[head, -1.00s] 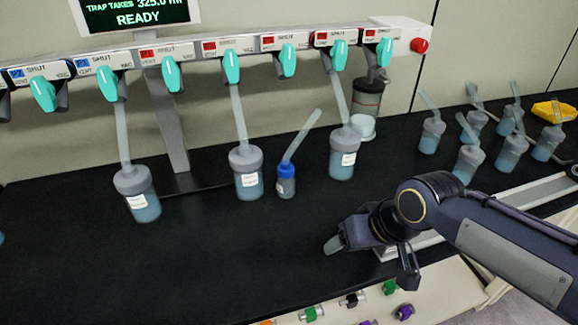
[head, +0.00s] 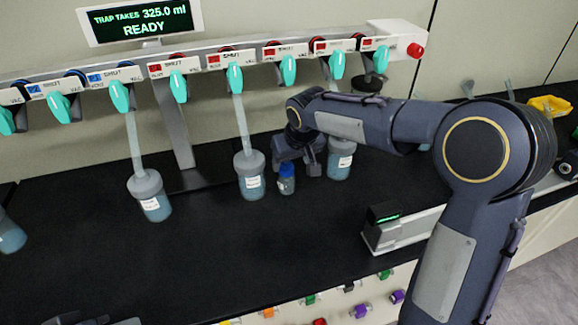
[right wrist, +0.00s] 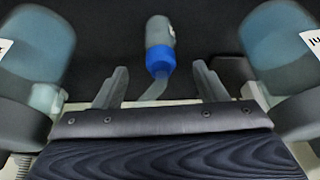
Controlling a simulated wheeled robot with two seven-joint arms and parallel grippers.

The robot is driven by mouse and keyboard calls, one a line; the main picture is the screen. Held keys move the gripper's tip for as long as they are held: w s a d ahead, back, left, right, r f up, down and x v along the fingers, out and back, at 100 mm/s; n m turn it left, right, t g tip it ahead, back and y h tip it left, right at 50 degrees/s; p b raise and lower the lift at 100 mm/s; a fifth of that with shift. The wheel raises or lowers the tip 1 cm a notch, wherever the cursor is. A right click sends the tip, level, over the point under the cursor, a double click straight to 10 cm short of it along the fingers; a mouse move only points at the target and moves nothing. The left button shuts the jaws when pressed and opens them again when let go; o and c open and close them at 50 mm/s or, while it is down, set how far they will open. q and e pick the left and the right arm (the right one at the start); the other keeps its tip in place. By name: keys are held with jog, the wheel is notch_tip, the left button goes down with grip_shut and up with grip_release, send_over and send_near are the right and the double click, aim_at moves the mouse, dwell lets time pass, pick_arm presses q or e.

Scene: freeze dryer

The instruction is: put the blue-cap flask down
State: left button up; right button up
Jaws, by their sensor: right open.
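The blue-cap flask (head: 287,181) is small and stands upright on the black bench, between two larger grey-capped flasks. Its slanted tube is mostly hidden by my right arm in the head view. My right gripper (head: 298,158) is right behind and above its blue cap. In the right wrist view the flask (right wrist: 160,50) lies beyond the open, empty fingers (right wrist: 157,88), roughly centred between them, with its tube pointing back into the gap. It looks free of both fingers. A piece of what looks like my left gripper (head: 95,319) shows at the bottom left edge; its jaws are not readable.
Larger flasks stand close on both sides, left (head: 250,176) and right (head: 340,160), and flank the gripper. The manifold with teal valves (head: 178,86) runs above. A small device with a green display (head: 400,228) sits to the right.

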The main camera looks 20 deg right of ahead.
aim_at(287, 163)
jog(key=shift+w+a+f, duration=0.1)
jog(key=shift+w, duration=1.1)
jog(key=p+x, duration=0.1)
jog(key=x, duration=0.4)
jog(key=shift+c, duration=0.3)
jog(key=c, duration=1.2)
jog(key=shift+o, duration=0.2)
jog(key=shift+r, duration=0.2)
